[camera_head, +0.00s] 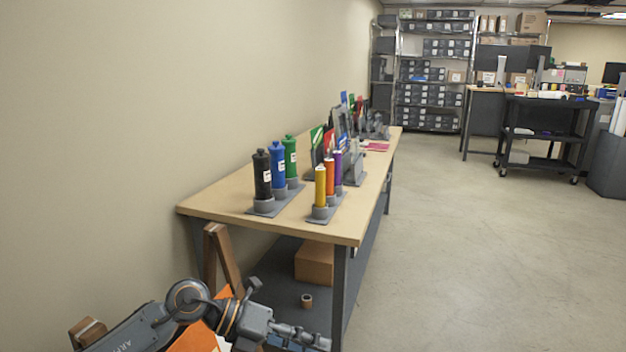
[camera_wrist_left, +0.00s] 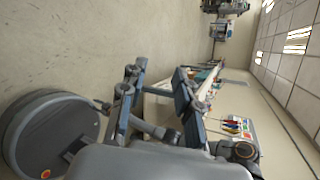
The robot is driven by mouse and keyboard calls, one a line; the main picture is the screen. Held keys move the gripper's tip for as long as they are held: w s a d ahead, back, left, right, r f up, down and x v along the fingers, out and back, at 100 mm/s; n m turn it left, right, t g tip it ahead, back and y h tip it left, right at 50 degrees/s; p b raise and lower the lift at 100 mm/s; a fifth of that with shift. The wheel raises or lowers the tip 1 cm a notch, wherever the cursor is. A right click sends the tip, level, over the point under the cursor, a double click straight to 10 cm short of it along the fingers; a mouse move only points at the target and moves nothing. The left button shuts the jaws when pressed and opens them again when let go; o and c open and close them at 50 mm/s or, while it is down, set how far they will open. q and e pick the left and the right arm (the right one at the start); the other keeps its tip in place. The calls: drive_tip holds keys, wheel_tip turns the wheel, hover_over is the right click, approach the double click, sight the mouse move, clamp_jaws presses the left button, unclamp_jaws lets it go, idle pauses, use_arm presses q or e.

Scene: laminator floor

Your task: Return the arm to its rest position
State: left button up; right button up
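My left arm comes in at the bottom left of the head view, low in front of the near end of the workbench (camera_head: 215,205). My left gripper (camera_head: 300,338) is at the bottom edge there, partly cut off by the frame. In the left wrist view the two fingers of this gripper (camera_wrist_left: 157,100) stand apart with nothing held between them. The bench shows beyond them. My right gripper is in neither view.
Black (camera_head: 262,178), blue (camera_head: 278,165) and green (camera_head: 291,158) bottles stand on the bench, beside yellow, orange and purple tubes (camera_head: 320,187). A cardboard box (camera_head: 314,262) sits on the lower shelf. A wooden frame (camera_head: 228,260) is close behind my arm.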

use_arm(q)
drive_tip(key=d+r+n+t+h, duration=0.4)
drive_tip(key=r+n+t+h, duration=0.3)
drive_tip(key=r+n, duration=0.15)
drive_tip(key=w+a+f+n+t+y, duration=0.1)
drive_tip(key=a+f+n+t+y, duration=0.1)
drive_tip(key=a+n+t+y, duration=0.65)
drive_tip(key=w+a+f+n+t+y, duration=0.25)
drive_tip(key=a+n+y, duration=0.2)
drive_tip(key=n, duration=0.65)
drive_tip(key=s+a+f+n+g+y, duration=0.35)
drive_tip(key=a+f+n+y, duration=0.25)
drive_tip(key=f, duration=0.4)
drive_tip(key=s+a+f+n+g, duration=0.2)
drive_tip(key=s+f+g, duration=0.5)
drive_tip(key=s, duration=0.6)
drive_tip(key=s+a+f+n+g, duration=0.35)
drive_tip(key=s+f, duration=0.55)
drive_tip(key=s, duration=0.5)
wheel_tip(320, 180, down, 22)
drive_tip(key=m+g+p, duration=0.1)
drive_tip(key=g+p, duration=0.1)
drive_tip(key=s+a+f+g+p, duration=0.1)
drive_tip(key=s+a+f, duration=0.1)
drive_tip(key=s+f, duration=1.4)
drive_tip(key=shift+s+a+y+p, duration=0.15)
drive_tip(key=shift+s+y+p, duration=0.25)
drive_tip(key=shift+s, duration=0.1)
